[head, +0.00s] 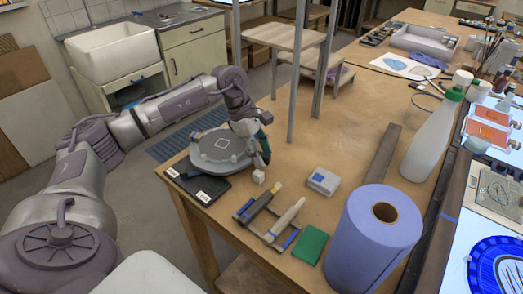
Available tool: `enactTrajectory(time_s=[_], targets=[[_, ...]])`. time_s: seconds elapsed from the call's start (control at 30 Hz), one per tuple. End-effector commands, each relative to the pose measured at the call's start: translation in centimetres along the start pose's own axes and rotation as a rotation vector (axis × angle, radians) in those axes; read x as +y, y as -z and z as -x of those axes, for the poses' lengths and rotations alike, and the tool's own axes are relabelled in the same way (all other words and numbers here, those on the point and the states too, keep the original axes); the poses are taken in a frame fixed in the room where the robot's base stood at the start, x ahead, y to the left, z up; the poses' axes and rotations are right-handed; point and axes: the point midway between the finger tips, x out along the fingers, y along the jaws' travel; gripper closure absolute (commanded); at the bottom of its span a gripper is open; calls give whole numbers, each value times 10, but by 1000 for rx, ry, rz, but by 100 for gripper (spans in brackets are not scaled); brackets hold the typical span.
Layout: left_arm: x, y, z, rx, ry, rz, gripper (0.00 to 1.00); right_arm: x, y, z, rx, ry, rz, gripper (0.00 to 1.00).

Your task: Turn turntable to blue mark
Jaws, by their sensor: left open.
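The turntable (215,153) is a round grey disc near the left corner of the wooden table, with a light outlined square on its top. My left gripper (262,158) is at the disc's right edge, open, with its fingers pointing down. I cannot tell whether a finger touches the rim. A small whitish cube (258,176) sits just below the fingers at the near right side of the turntable. I cannot make out a blue mark on the turntable itself. My right gripper is not in view.
A dark pad with white labels (205,195) lies in front of the turntable. Tools on a rack (268,213), a green block (310,244), a blue-grey box (323,181) and a blue paper roll (370,240) stand to the right. Metal posts (300,80) rise behind.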

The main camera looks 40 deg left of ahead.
Motion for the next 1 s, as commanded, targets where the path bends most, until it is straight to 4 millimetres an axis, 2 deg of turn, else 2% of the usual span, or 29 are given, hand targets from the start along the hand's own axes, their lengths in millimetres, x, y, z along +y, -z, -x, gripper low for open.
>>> enactTrajectory(time_s=[0.2,0.4,0.5,1.0], targets=[[0,0,0,0,0,0,54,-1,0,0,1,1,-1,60],[0,0,0,0,-1,0,87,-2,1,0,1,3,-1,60],[0,0,0,0,-1,0,100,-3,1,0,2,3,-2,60],[3,-3,-1,-1,-6,10,100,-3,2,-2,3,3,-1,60]])
